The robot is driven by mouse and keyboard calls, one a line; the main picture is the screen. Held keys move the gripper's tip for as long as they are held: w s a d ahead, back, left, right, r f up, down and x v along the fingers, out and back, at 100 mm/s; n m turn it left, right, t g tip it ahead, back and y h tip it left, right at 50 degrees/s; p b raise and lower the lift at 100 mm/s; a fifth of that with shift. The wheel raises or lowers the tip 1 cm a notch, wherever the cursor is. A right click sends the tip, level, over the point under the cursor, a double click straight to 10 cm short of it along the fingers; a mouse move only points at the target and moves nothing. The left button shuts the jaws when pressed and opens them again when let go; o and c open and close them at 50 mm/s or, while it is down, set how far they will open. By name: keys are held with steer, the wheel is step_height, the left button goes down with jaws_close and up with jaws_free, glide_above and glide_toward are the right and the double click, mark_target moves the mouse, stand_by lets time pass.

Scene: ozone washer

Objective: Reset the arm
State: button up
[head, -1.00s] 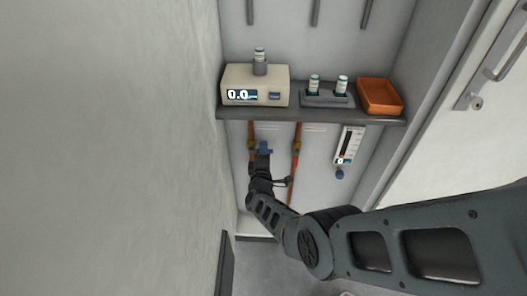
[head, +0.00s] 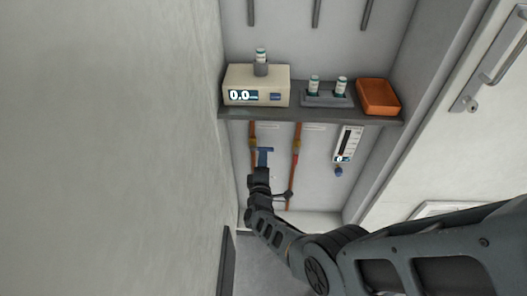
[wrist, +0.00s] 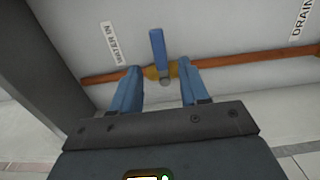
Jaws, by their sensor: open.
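My gripper (head: 262,162) is in front of the left pipe under the shelf. In the wrist view its two blue fingers (wrist: 162,72) are spread apart with nothing between them. Just beyond the fingertips is a brass valve (wrist: 152,72) on the copper pipe, beside a "WATER IN" label (wrist: 112,44). The valve's blue handle (wrist: 157,46) stands crosswise to the pipe. The handle also shows in the head view (head: 268,149). My forearm and wrist hide the lower part of that pipe.
A second pipe (head: 295,165) and a flow gauge (head: 346,143) are to the right. A wall (head: 110,150) stands close on the left.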

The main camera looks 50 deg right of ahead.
steer(key=shift+v, duration=0.8)
steer(key=s+d+r+t+y, duration=0.2)
steer(key=s+t+y, duration=0.15)
steer(key=s, duration=0.65)
steer(key=s+a+r+t+y, duration=0.1)
steer(key=s+a+r+y, duration=0.15)
steer(key=s, duration=0.35)
steer(key=s+a+r+t+y, duration=0.2)
steer(key=s+a, duration=0.2)
steer(key=s, duration=0.1)
steer(key=s+a+r+m+g+y, duration=0.1)
steer(key=s+a+r+m+y, duration=0.2)
steer(key=s+a+r, duration=0.5)
steer(key=s+a+r+m+g+y, duration=0.1)
steer(key=s+a+r+m+y, duration=0.2)
steer(key=s+a+r, duration=0.6)
step_height(320, 180, up, 7)
steer(key=shift+s+a+f+m+g, duration=0.15)
steer(key=shift+s+a+m+g, duration=0.15)
steer(key=shift+m, duration=0.6)
